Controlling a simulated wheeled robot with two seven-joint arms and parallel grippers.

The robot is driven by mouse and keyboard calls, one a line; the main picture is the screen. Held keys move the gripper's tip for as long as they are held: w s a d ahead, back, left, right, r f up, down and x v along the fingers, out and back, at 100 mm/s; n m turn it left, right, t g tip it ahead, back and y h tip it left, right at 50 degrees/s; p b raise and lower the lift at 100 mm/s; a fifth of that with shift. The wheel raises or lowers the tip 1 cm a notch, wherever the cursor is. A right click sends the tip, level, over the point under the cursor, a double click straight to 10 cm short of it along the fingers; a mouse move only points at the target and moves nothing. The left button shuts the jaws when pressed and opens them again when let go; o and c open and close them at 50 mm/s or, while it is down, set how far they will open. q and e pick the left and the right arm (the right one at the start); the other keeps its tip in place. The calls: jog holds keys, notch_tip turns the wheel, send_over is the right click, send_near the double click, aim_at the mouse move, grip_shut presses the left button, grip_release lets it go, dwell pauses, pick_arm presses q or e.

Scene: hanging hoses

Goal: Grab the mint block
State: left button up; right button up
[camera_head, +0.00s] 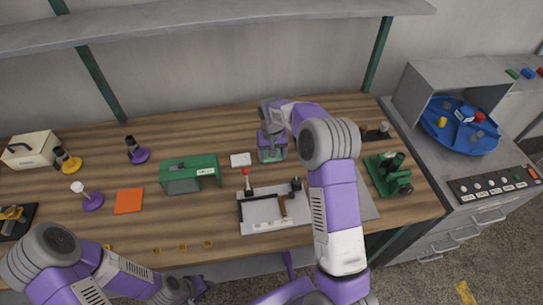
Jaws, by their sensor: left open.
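A small block with a mint-grey tint (272,156) is at the back middle of the wooden table, partly hidden by my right gripper. My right gripper (271,142) points down right over it, its arm coming up from the lower right. The fingers are too small to tell whether they press on the block. My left gripper (198,287) is open at the lower edge of the picture, in front of the table and far from the block.
A green stand (191,175), a white card (241,160) and a grey plate with a black frame and red-topped lever (266,211) surround that spot. An orange square (129,201) lies left. A blue round tray (459,127) is on the side cabinet.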

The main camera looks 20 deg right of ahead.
jog(key=c, duration=0.4)
jog(key=shift+o, duration=0.2)
jog(key=shift+r, duration=0.1)
